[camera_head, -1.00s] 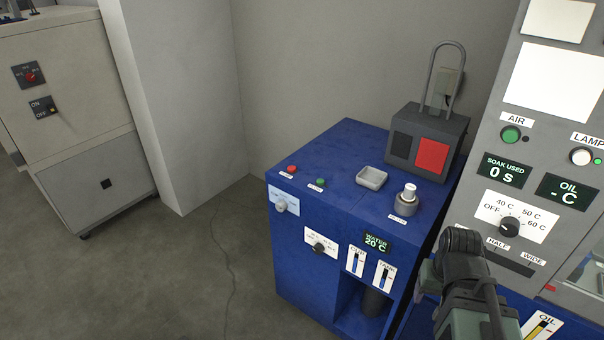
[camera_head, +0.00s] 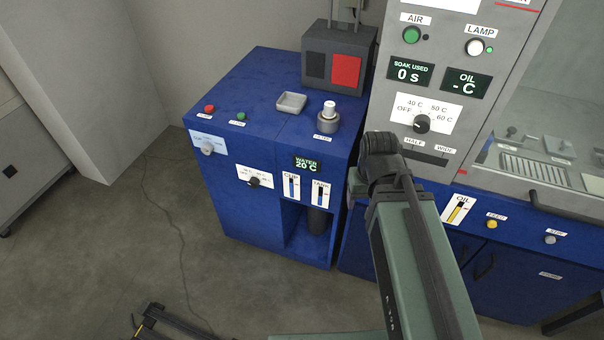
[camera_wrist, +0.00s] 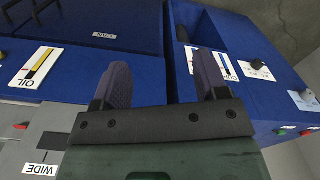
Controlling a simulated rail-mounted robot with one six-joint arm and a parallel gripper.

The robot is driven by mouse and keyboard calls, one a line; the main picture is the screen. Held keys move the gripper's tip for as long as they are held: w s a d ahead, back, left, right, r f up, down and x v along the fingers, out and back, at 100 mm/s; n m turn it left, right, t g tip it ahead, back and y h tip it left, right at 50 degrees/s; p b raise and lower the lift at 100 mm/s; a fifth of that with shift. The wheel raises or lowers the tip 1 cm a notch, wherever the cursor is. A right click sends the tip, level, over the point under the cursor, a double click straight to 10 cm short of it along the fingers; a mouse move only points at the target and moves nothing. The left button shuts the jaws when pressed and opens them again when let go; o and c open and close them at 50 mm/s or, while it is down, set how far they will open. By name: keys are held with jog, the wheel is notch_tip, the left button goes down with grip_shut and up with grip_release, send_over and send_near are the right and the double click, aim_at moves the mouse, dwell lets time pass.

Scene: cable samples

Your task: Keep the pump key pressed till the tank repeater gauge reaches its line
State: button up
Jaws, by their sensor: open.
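Two upright gauges with blue bars stand on the front of the left blue cabinet: the cup gauge (camera_head: 291,186) and the tank gauge (camera_head: 320,193). The tank gauge has a small red mark at its side.
A dish (camera_head: 291,102) and a capped grey vessel (camera_head: 327,118) stand on the cabinet top, before a dark box (camera_head: 338,58) with a red panel. A yellow oil gauge (camera_head: 457,210) and feed button (camera_head: 492,224) are at right.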

grip_shut()
dwell(0.5)
dwell(1.4)
